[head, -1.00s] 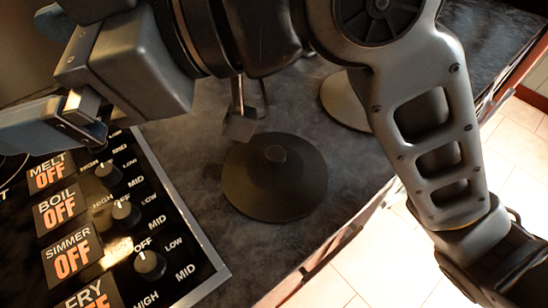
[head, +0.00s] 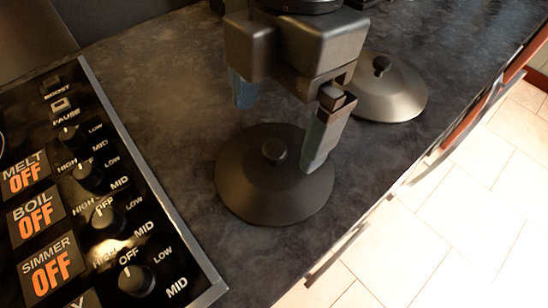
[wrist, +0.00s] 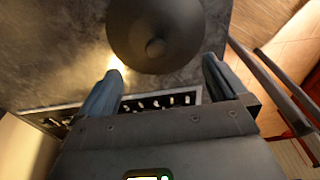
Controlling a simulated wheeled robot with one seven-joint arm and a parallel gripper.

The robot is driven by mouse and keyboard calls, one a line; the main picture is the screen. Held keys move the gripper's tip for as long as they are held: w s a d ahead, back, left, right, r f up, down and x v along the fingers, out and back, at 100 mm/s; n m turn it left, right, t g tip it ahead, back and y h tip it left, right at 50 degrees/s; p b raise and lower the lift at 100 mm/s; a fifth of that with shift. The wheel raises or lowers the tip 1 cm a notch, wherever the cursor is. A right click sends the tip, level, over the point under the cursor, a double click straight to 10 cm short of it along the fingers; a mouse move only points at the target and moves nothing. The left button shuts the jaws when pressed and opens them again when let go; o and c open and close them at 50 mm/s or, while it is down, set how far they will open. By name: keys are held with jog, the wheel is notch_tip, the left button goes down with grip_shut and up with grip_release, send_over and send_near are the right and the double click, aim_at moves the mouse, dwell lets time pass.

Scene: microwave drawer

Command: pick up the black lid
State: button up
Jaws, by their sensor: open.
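A round black lid (head: 250,190) with a knob on top lies flat on the dark counter, right of the stove panel. A second dark, slightly greyer lid (head: 400,100) with a knob lies further back to the right. My gripper (head: 280,138) is open and empty over the near lid. Its right finger covers part of that lid's right side in the head view; its left finger hangs behind the lid. In the wrist view, a dark lid (wrist: 150,22) with its knob shows ahead, centred between the spread fingertips (wrist: 161,68). Contact with the lid cannot be made out.
The stove control panel (head: 105,205) with several knobs and OFF displays is at the left. The counter (head: 150,90) is clear between the panel and the lids. Its front edge, with drawer handles (head: 335,255), runs along the right above a tiled floor (head: 450,220).

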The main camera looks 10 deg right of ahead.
aim_at(276, 150)
notch_tip(276, 150, down, 7)
jog(key=shift+w+a+r, duration=0.15)
dwell(0.4)
grip_shut()
dwell(0.7)
